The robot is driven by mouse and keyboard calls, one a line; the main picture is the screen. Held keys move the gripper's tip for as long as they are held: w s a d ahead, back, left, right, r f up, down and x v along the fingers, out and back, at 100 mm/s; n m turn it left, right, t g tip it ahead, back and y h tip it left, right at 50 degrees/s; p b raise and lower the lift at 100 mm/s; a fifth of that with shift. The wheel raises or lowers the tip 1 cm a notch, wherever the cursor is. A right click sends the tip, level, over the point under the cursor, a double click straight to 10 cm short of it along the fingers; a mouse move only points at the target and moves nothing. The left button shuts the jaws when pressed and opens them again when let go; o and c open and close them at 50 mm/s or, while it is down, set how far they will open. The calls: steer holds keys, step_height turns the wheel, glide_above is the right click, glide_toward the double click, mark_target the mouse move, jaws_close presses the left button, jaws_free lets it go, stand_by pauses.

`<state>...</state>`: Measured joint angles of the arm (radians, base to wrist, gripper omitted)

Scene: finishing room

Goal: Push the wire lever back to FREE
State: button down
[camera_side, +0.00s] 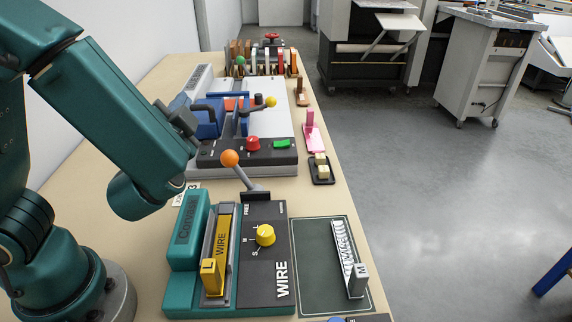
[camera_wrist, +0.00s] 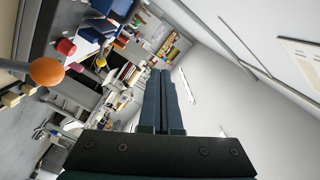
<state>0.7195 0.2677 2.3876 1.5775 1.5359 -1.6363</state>
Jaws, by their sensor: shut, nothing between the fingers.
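The wire lever is a grey rod with an orange ball knob (camera_side: 230,158), at the back of the dark WIRE panel (camera_side: 272,222) of the teal machine. In the side view the rod leans left and up from its base, towards the side with the FREE label (camera_side: 247,210); the other end's label is too small to read. The orange ball also shows at the left edge of the wrist view (camera_wrist: 46,71). My gripper (camera_wrist: 160,75) is shut and empty, its fingers apart from the ball.
A yellow knob (camera_side: 265,235) sits on the panel beside a yellow WIRE bar (camera_side: 221,250). A green mat (camera_side: 315,265) with a white comb-like strip lies to the right. Behind the lever stands a blue and white machine (camera_side: 262,112) with a yellow-tipped lever and a red knob.

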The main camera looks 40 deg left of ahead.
steer(key=shift+s+a+r, duration=0.3)
steer(key=shift+a+r, duration=0.1)
steer(key=shift+a, duration=0.25)
steer(key=shift+s+a+r, duration=0.3)
steer(key=shift+a+r, duration=0.1)
steer(key=shift+a, duration=0.2)
steer(key=s+f+g+h, duration=0.4)
steer(key=s+f+g, duration=0.4)
steer(key=s+f, duration=0.1)
steer(key=d+r+n+t+h, duration=0.1)
steer(key=d+r+n+h, duration=0.1)
steer(key=d+h, duration=0.6)
steer(key=d, duration=0.4)
steer(key=shift+s+r+t+h, duration=0.15)
steer(key=shift+r+t+h, duration=0.15)
steer(key=shift+r+h, duration=0.1)
